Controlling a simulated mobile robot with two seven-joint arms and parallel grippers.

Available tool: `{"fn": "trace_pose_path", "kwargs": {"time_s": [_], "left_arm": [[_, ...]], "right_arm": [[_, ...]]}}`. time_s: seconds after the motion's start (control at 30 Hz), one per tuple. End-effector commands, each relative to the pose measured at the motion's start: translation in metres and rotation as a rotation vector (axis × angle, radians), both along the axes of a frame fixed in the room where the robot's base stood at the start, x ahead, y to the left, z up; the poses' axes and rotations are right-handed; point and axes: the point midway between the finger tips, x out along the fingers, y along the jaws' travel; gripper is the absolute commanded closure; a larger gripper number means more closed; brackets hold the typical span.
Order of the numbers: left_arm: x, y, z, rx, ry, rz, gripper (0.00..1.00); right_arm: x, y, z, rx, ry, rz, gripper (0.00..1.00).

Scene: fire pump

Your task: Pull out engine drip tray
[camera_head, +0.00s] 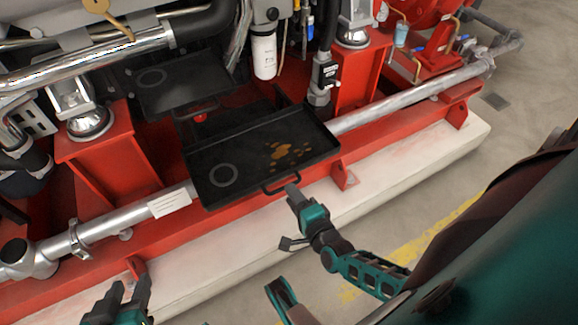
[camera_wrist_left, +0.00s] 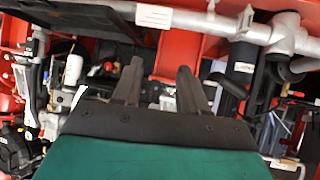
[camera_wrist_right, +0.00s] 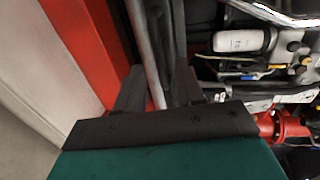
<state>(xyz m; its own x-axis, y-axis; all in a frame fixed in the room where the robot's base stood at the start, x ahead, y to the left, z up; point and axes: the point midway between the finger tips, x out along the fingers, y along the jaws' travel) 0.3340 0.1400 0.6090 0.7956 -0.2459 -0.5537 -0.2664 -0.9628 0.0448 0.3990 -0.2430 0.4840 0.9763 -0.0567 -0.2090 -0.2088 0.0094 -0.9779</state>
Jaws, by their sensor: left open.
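The engine drip tray (camera_head: 247,143) is a shallow black rectangular tray with a brown-yellow oily stain and a ring mark. In the head view it sits across the red frame rail and grey pipe, its near edge out over the rail. Its dark handle (camera_head: 280,185) is on the near edge. My right gripper (camera_head: 292,190) is close beside this handle; its fingers look apart in the right wrist view (camera_wrist_right: 158,90). I cannot tell whether it touches the handle. My left gripper (camera_head: 127,290) is open and empty at the lower left, away from the tray.
A second black tray (camera_head: 180,85) with a handle lies further back under the engine. A grey pipe (camera_head: 410,97) runs along the red frame (camera_head: 75,245). A pale plinth (camera_head: 210,272) borders it. Open floor (camera_head: 405,215) lies in front.

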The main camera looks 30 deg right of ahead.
Motion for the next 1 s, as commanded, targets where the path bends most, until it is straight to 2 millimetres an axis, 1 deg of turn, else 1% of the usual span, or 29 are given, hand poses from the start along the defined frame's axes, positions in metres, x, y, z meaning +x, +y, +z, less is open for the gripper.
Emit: {"fn": "trace_pose_path", "kwargs": {"time_s": [0.03,0.1,0.2,0.3,0.53,1.0], "left_arm": [[0.0,0.001,0.005,0.001,-0.004,0.002,0.57],[0.001,0.003,0.008,0.003,-0.011,0.005,0.57],[0.001,0.005,0.008,0.007,-0.01,0.007,0.57],[-0.001,0.006,0.006,0.011,-0.005,0.008,0.57],[-0.003,0.007,0.002,0.012,0.002,0.008,0.57],[-0.002,0.006,0.005,0.011,-0.003,0.007,0.57]], "right_arm": [[-0.011,0.001,0.004,-0.001,0.003,0.001,0.62],[-0.022,0.001,0.007,0.0,0.002,0.001,0.62],[-0.034,0.002,0.008,-0.001,0.002,0.001,0.62],[-0.04,0.002,0.01,0.0,-0.001,0.0,0.62],[-0.043,0.002,0.009,-0.001,0.0,0.0,0.62],[-0.043,0.002,0.009,-0.001,0.0,0.0,0.62]]}}
